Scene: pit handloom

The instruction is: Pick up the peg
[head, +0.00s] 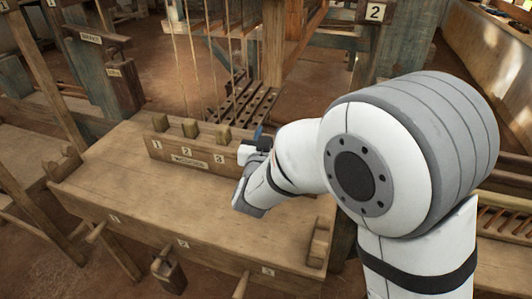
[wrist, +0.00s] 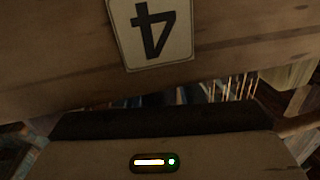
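My gripper (head: 257,138) is at the rack's right end, right of the third peg, and my wrist hides that end. In the wrist view a label 4 (wrist: 151,32) shows upside down on wood, and a pale wooden block (wrist: 290,75) is at right. No peg by the 4 is clearly visible. My fingertips cannot be made out.
The bench top (head: 110,165) is clear left of the rack. Its front board, numbered 1 to 3, has wooden pieces sticking out below (head: 164,264). A small wooden bracket (head: 319,245) stands at its right end. Loom posts and hanging cords (head: 207,60) rise behind the rack.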

